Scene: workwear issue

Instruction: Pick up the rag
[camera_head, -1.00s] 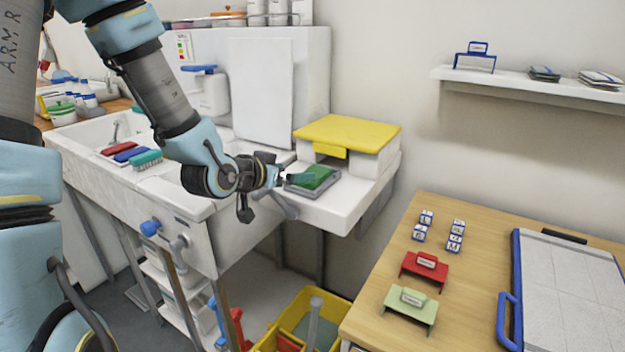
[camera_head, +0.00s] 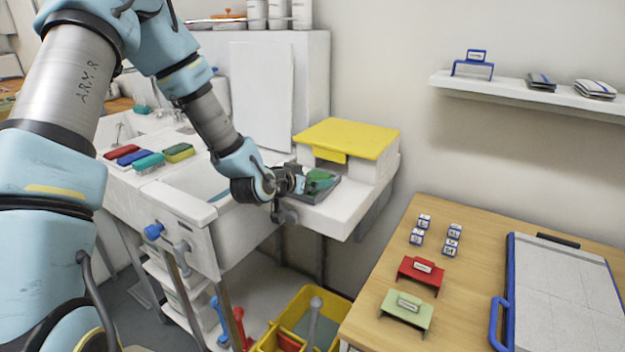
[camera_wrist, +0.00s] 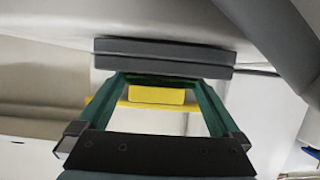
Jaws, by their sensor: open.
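The rag (camera_head: 323,176) is a green folded cloth on a grey tray (camera_head: 325,192) at the front of the white counter. In the wrist view a dark green strip (camera_wrist: 162,79), apparently the rag's edge, shows against the grey tray (camera_wrist: 165,52), between the fingertips. My gripper (camera_head: 308,182) is open, with its teal fingers (camera_wrist: 158,86) spread to either side of that strip. In the head view the fingers overlap the left part of the rag. I cannot tell whether they touch it.
A white box with a yellow lid (camera_head: 346,135) stands just behind the tray. Several brushes (camera_head: 148,162) lie left by the sink. A yellow bucket (camera_head: 300,318) stands below on the floor. A wooden table (camera_head: 450,290) with small stands is at the right.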

